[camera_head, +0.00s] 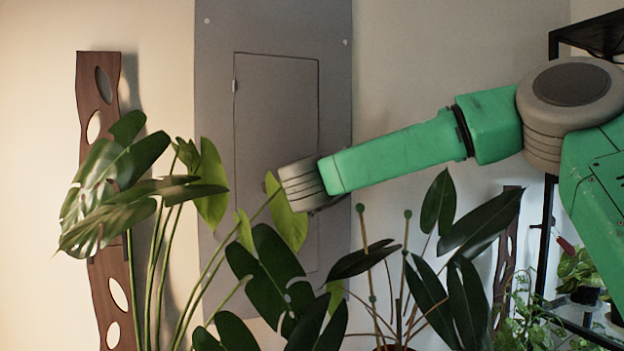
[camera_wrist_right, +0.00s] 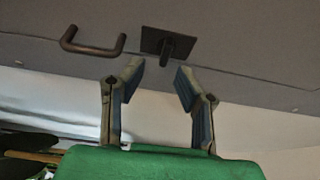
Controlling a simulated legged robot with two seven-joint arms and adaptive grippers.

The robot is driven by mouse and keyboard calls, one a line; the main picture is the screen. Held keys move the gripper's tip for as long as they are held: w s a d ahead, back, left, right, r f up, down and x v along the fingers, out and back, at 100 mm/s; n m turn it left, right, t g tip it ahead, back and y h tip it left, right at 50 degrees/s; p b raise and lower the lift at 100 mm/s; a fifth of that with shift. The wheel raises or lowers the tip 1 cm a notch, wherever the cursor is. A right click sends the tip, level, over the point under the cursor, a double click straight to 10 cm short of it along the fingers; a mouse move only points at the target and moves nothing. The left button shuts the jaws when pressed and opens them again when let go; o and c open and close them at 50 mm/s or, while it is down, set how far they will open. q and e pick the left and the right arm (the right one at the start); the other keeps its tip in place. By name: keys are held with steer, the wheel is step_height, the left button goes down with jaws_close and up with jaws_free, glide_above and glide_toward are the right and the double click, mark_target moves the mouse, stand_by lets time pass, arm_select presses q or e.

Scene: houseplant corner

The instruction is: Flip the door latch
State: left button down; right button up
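The grey panel (camera_head: 273,28) on the wall holds a rectangular door (camera_head: 275,110). In the right wrist view, a dark square plate with a short peg, which looks like the latch (camera_wrist_right: 168,44), sits on the grey surface. My right gripper (camera_wrist_right: 160,75) is open and empty, its two fingers apart. The latch appears just past the fingertips, roughly between them; I cannot tell the remaining distance. In the head view, my right arm reaches across to the door, and leaves and the wrist hide the latch and most of the fingers. My left gripper is not in view.
A dark bar handle (camera_wrist_right: 92,44) is left of the latch. A large-leaved plant (camera_head: 120,185) and darker leaves (camera_head: 270,265) stand before the panel, close to my wrist. A wooden post with holes (camera_head: 95,85) is at left; a black shelf (camera_head: 548,230) is at right.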

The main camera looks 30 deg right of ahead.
steer(key=v, duration=0.8)
steer(key=shift+s+a, duration=0.15)
steer(key=shift+s, duration=0.05)
steer(key=shift+f, duration=0.15)
